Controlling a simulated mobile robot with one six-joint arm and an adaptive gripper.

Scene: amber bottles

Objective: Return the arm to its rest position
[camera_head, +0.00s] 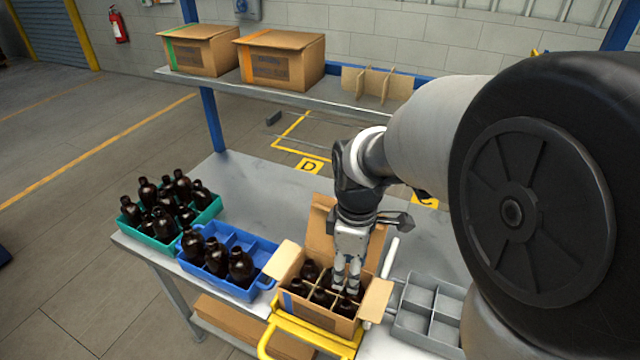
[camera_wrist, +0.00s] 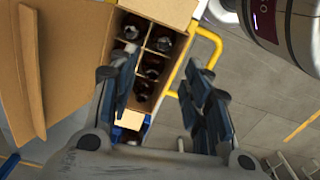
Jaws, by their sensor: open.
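My gripper (camera_head: 346,284) points down over the right part of an open cardboard box (camera_head: 290,325). In the wrist view my gripper (camera_wrist: 163,72) has its two fingers spread, with no bottle between them. Several dark amber bottles (camera_head: 309,271) stand in the box's divided cells, and they also show in the wrist view (camera_wrist: 152,66). In the head view the fingers hide part of the box. I cannot tell whether the fingertips touch a bottle or the dividers. My arm (camera_head: 430,125) reaches in from the right.
A blue crate (camera_head: 262,252) and a green crate (camera_head: 160,245) with dark bottles stand left of the box. A grey divided tray (camera_head: 425,318) is close on the right. A shelf (camera_head: 310,90) with cardboard boxes (camera_head: 280,58) runs behind. The table's back left is clear.

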